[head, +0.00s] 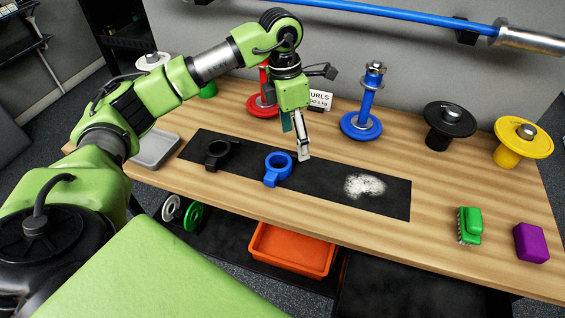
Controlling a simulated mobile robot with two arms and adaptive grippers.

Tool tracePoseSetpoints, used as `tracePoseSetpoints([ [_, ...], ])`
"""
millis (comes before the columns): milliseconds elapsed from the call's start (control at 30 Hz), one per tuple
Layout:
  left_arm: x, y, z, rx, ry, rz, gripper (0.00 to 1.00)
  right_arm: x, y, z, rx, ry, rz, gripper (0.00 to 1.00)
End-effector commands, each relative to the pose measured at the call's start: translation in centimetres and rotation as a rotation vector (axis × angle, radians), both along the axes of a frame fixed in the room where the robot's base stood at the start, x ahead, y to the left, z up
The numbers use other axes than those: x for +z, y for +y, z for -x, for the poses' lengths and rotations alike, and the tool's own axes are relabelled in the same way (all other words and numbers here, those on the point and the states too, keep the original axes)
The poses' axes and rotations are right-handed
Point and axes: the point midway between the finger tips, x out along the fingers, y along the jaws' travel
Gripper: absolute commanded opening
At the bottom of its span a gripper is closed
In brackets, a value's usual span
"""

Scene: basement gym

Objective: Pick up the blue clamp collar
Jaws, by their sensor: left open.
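The blue clamp collar (272,172) lies on the black mat (330,178) on the wooden bench, its ring toward the back and its tab toward the front. A black clamp collar (216,158) lies to its left on the same mat. My left gripper (297,146) points down, just behind and to the right of the blue collar. It is open and holds nothing. One finger shows clearly and the other is partly hidden; whether the near fingertip touches the mat cannot be told. My right gripper does not show.
A white powder patch (365,186) lies on the mat to the right. A blue stand (366,110) and a red stand (263,100) rise behind. A grey tray (154,148) sits left. A green brush (469,226) and purple block (531,242) lie right. An orange bin (291,249) is below.

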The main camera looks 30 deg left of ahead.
Motion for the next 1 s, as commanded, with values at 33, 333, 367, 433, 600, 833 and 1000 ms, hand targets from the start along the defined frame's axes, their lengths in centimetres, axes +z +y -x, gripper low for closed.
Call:
tracePoseSetpoints([
  [33, 0.7, 2.0, 0.1, 0.020, 0.010, -0.057, 0.70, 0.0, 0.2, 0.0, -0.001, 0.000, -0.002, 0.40],
  [333, -1.5, 4.7, 0.7, 0.049, 0.039, -0.137, 0.70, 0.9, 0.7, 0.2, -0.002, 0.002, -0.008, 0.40],
  [367, -2.1, 4.7, 0.6, 0.049, 0.037, -0.136, 0.70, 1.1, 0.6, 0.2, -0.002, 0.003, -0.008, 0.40],
  [433, -3.5, 4.7, 0.6, 0.049, 0.038, -0.135, 0.70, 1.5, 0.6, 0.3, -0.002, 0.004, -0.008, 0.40],
  [600, -6.2, 4.6, 0.5, 0.046, 0.034, -0.134, 0.70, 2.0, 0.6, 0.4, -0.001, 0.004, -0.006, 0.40],
  [833, -7.8, 4.7, 0.4, 0.047, 0.034, -0.132, 0.70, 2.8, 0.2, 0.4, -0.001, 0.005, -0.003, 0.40],
  [1000, -10.2, 5.2, 0.0, 0.048, 0.037, -0.133, 0.70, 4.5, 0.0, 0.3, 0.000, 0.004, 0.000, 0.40],
])
